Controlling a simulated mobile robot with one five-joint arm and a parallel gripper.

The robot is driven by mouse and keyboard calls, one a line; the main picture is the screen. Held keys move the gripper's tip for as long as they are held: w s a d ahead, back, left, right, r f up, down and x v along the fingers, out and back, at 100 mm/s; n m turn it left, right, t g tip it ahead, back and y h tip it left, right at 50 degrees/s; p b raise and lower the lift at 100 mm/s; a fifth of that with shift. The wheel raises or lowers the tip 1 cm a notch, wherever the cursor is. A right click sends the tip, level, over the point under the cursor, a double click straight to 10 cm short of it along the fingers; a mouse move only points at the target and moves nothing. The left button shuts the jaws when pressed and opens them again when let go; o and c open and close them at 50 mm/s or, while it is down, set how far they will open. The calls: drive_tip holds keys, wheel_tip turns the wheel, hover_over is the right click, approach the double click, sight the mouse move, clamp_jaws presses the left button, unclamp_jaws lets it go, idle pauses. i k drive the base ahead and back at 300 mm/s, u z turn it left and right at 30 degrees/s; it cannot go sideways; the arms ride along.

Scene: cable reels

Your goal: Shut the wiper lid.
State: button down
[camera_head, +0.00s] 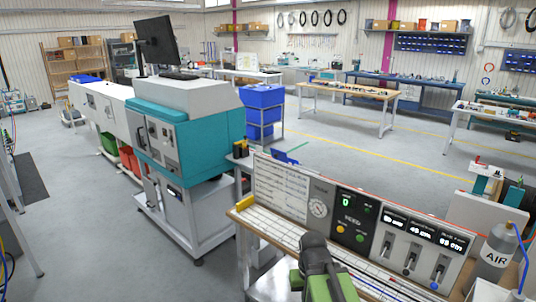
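A dark grey, rounded part (314,252) with green blocks (342,288) beside and below it stands at the bottom centre, in front of the control panel. Its lower end is cut off by the picture edge. I cannot tell whether this is the wiper and its lid, or whether any lid here is open or shut. I see no gripper fingers that I can make out, so where my gripper is relative to the lid is hidden.
A control panel (322,187) with lit displays and levers runs behind it, with a long ruled strip (280,235) along its front. A grey air bottle (497,252) stands at right. A teal and white machine (190,133) stands at left. Grey floor lies open beyond.

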sight(281, 156)
drive_tip(key=u, duration=0.75)
drive_tip(key=i, duration=1.55)
drive_tip(key=u, duration=0.6)
